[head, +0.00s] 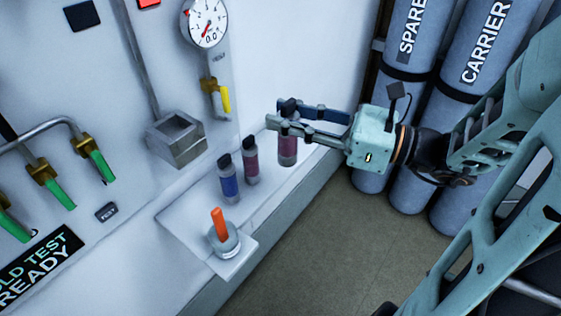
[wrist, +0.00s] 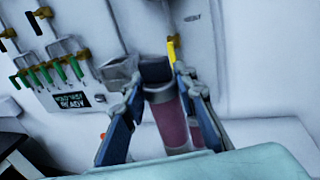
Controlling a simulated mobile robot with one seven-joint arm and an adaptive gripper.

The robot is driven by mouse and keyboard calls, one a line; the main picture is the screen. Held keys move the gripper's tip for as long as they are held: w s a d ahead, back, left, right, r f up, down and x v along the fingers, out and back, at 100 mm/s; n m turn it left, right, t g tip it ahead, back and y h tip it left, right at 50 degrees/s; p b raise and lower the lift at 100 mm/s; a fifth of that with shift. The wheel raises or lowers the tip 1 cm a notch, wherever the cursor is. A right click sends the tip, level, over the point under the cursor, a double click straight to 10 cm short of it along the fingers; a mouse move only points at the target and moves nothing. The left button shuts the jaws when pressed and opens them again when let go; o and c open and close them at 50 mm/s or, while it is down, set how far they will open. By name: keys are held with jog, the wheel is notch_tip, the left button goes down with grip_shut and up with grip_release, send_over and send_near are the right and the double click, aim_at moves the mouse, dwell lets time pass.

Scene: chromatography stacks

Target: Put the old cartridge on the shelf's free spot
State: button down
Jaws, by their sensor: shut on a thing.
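My gripper (head: 277,114) is shut on a cartridge with a dark cap and a pink-purple body (head: 288,152). In the wrist view this cartridge (wrist: 170,118) stands between the two blue fingers. It is roughly upright over the right part of the white shelf (head: 190,222); I cannot tell whether its base touches. A second pink-purple cartridge (head: 251,163) stands on the shelf to its left, and a blue cartridge (head: 229,184) stands further left. Neither has a label that marks it as old.
An orange stick (head: 218,224) stands in a round holder (head: 224,244) at the shelf's near end. An open metal box (head: 176,140) and a yellow-handled valve (head: 225,101) are on the wall. Large cylinders (head: 409,80) stand behind my gripper at the right.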

jog(key=shift+w+d+f+b, duration=0.1)
jog(key=shift+w+f+b, duration=0.2)
jog(key=shift+f, duration=0.35)
jog(key=w+a+f+b, duration=0.3)
jog(key=w+f+b, duration=0.4)
jog(key=w+f, duration=0.5)
jog(key=shift+w+a+f, duration=0.3)
jog(key=shift+w+f, duration=0.05)
jog(key=shift+w, duration=0.25)
jog(key=shift+f, duration=0.2)
jog(key=c, duration=1.5)
grip_release()
jog(key=shift+c, duration=0.2)
